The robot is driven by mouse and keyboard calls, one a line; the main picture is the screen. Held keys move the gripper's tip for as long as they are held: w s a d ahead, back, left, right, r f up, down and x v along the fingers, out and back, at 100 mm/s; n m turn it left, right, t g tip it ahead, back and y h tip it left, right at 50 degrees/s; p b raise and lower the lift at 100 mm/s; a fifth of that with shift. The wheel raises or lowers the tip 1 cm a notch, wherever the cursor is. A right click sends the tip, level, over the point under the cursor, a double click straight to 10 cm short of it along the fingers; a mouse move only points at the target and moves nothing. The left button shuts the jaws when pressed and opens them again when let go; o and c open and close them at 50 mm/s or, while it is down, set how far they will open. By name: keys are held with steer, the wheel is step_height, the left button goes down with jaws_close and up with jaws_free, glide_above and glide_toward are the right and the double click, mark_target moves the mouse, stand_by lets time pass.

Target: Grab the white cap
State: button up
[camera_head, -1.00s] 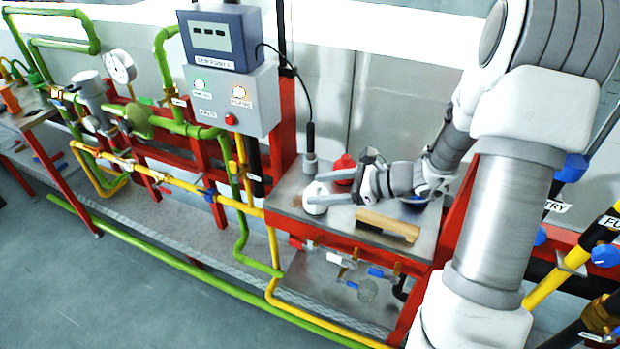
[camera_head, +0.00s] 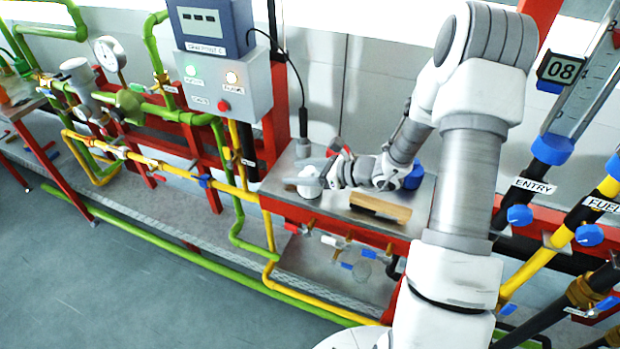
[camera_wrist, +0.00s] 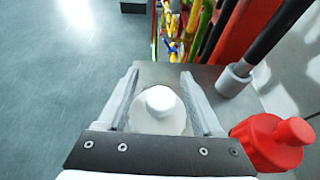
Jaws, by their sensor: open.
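The white cap (camera_wrist: 160,108) sits on the metal table top (camera_wrist: 148,75). It has a wide round base and a smaller knob on top. In the wrist view it is between the two open fingers of my gripper (camera_wrist: 162,90), with a gap to the finger on each side visible toward the tips. In the head view the cap (camera_head: 308,190) is at the left part of the table, partly covered by my gripper (camera_head: 318,176). I cannot tell whether the fingers touch it.
A red cap (camera_wrist: 272,142) stands just right of my right finger in the wrist view. A grey probe (camera_head: 303,148) on a cable stands behind. A wooden block (camera_head: 380,208) lies at the table's front right, with a blue object (camera_head: 414,178) behind it.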

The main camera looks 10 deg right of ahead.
jaws_close()
stand_by(0.4)
